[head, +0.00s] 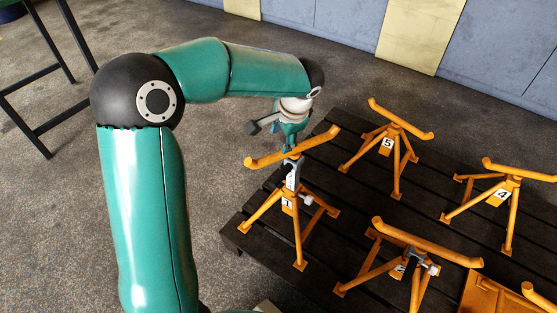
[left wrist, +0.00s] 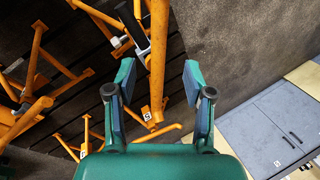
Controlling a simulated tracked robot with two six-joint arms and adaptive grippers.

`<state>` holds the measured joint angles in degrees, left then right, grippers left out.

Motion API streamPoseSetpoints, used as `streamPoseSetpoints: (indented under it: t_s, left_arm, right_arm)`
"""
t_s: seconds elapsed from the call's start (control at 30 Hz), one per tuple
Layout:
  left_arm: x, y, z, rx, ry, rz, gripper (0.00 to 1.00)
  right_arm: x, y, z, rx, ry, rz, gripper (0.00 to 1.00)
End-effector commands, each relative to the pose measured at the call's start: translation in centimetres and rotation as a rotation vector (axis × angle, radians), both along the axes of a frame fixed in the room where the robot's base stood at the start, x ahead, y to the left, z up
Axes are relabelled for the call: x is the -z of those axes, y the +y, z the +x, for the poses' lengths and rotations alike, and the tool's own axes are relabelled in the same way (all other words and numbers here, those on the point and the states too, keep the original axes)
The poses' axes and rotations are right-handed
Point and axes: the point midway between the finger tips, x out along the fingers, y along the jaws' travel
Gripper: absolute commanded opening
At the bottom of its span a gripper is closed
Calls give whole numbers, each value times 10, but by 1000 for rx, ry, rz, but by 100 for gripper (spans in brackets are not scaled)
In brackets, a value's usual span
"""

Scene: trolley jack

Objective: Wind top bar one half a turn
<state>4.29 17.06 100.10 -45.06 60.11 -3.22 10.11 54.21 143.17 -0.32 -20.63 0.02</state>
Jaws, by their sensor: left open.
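The top bar (head: 265,159) of the orange stand labelled 1 (head: 303,221) runs slightly tilted, its right end higher, over a grey upright post (head: 293,174). My left gripper (head: 291,146) points down at this bar from above, near its middle. In the left wrist view the bar (left wrist: 159,55) runs lengthwise between the two spread fingers of my left gripper (left wrist: 160,82), nearer the left finger. The fingers stand apart from it in that picture; how deep the bar sits between them is hard to tell. My right gripper is not in view.
The stands stand on a dark slatted platform (head: 340,212). An orange box (head: 483,293) is at lower right. Grey floor lies left.

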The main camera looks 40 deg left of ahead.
Motion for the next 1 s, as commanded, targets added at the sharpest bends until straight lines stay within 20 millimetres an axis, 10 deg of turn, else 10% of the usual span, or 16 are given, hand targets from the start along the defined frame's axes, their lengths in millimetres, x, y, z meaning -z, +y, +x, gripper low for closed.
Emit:
streamPoseSetpoints:
  t_s: [0.5, 1.0]
  left_arm:
    - [97, 31, 11, -1, 3, -2, 52]
    - [107, 36, 13, 0, 0, -2, 47]
  right_arm:
    - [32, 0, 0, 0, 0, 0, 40]
    - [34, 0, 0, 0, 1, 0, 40]
